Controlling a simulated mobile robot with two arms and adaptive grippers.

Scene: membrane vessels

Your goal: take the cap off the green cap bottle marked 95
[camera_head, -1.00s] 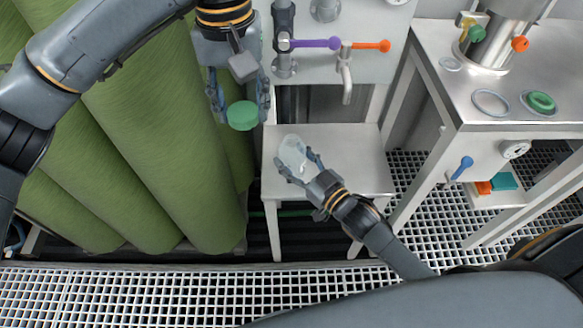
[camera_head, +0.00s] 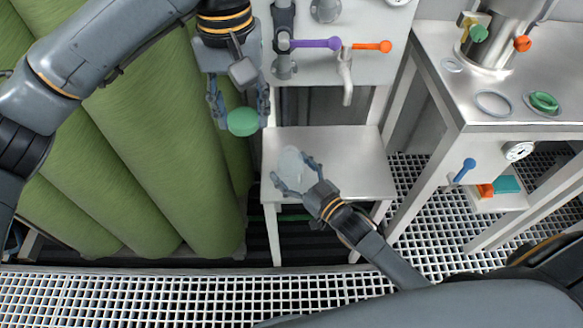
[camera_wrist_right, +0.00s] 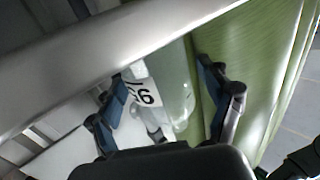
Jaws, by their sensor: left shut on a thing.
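My left gripper (camera_head: 240,112) is shut on the green cap (camera_head: 243,122), which it holds in the air left of the small steel table. The clear bottle (camera_head: 290,165) has no cap on it and appears over that table. In the right wrist view, the bottle (camera_wrist_right: 170,92) carries a white label whose digits look like 95 turned around. My right gripper (camera_head: 296,175) has its fingers spread on either side of the bottle, with a visible gap at the right finger in its wrist view (camera_wrist_right: 168,105). I cannot tell whether the bottle touches the tabletop.
The small steel table (camera_head: 350,165) is otherwise clear. Above it are a purple valve handle (camera_head: 315,43), an orange handle (camera_head: 372,46) and a tap (camera_head: 346,80). Large green rolls (camera_head: 140,150) stand left. A steel bench (camera_head: 450,95) with rings stands right.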

